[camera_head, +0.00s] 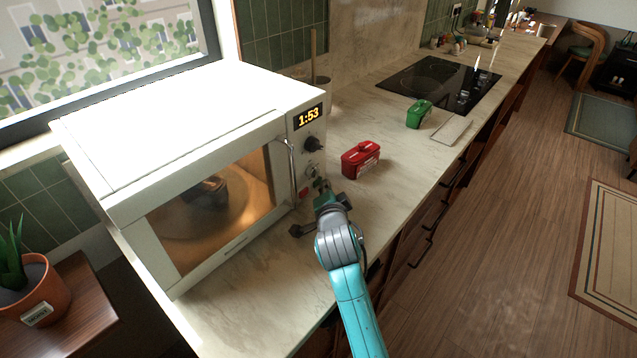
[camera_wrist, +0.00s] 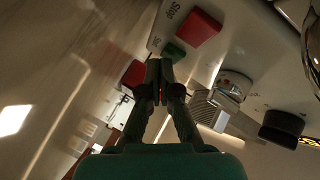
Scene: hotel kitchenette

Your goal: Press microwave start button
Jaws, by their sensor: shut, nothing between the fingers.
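The white microwave (camera_head: 190,110) stands at the left of the counter, its door shut, its inside lit and a dark item within. Its display (camera_head: 308,116) reads 1:53. My gripper (camera_head: 321,187) is shut and empty at the lower part of the control panel. In the wrist view, my closed fingertips (camera_wrist: 159,64) are close beside a green button (camera_wrist: 175,51), which they partly cover. A red button (camera_wrist: 198,27) lies just beyond it. I cannot tell whether the fingertips touch the green button.
A dark knob (camera_head: 313,144) sits under the display, and the door handle (camera_head: 291,171) is left of the panel. A red box (camera_head: 361,159) stands on the counter right of my gripper. A green box (camera_head: 419,114) and a cooktop (camera_head: 440,84) are farther back.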

